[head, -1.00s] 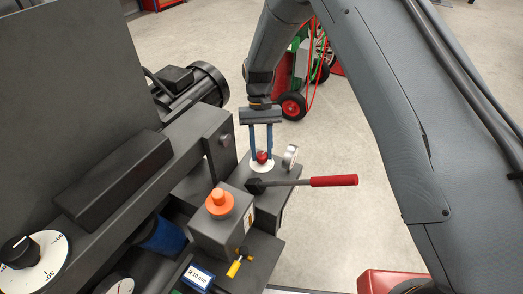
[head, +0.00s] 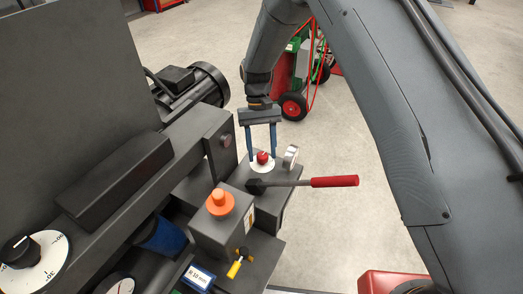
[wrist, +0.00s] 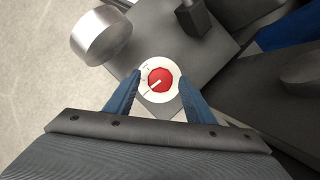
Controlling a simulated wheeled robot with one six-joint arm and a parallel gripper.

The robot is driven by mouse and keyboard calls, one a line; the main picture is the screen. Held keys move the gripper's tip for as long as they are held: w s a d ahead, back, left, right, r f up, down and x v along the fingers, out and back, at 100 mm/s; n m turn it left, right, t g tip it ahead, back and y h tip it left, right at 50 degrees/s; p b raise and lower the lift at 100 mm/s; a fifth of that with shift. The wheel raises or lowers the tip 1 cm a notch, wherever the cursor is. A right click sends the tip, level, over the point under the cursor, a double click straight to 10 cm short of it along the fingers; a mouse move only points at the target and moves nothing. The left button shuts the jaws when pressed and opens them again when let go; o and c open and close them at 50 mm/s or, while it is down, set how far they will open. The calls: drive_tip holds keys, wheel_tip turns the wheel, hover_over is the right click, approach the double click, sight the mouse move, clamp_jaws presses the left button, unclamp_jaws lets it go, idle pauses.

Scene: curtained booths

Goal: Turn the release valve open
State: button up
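The release valve is a red knob (head: 263,157) on a round white dial plate, on top of a dark machine block. In the wrist view the red knob (wrist: 160,79) has a white pointer line slanting toward the lower left, and marks show on the dial plate (wrist: 147,95). My gripper (head: 261,154) points down over the valve with its two blue fingers apart, one on each side of the knob. The wrist view shows clear gaps between the open gripper (wrist: 159,77) fingers and the knob.
A lever with a red handle (head: 334,181) reaches out just in front of the valve. A motor (head: 192,86) sits behind left.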

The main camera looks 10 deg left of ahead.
drive_tip(key=d+v, duration=0.1)
drive_tip(key=v, duration=0.6)
drive_tip(key=shift+a+r+b, duration=0.35)
drive_tip(key=shift+a, duration=0.2)
drive_tip(key=shift+w, duration=0.15)
drive_tip(key=s+d+r+m+t+y+p, duration=0.1)
drive_tip(key=s+d+r+p, duration=0.1)
drive_tip(key=s+d+r, duration=0.35)
drive_tip(key=s+d+r+m+t+p, duration=0.1)
drive_tip(key=s+d+r, duration=0.1)
drive_tip(key=d+r, duration=0.65)
drive_tip(key=s+d+r+m+t+p, duration=0.1)
drive_tip(key=s+d+r+t+p, duration=0.1)
drive_tip(key=s+d, duration=1.2)
drive_tip(key=shift+s+d+m+p, duration=0.15)
drive_tip(key=shift+s+m+p, duration=0.15)
drive_tip(key=shift+s+p, duration=0.6)
drive_tip(key=shift+s+d, duration=0.15)
drive_tip(key=shift+s, duration=0.2)
drive_tip(key=shift+c, duration=0.4)
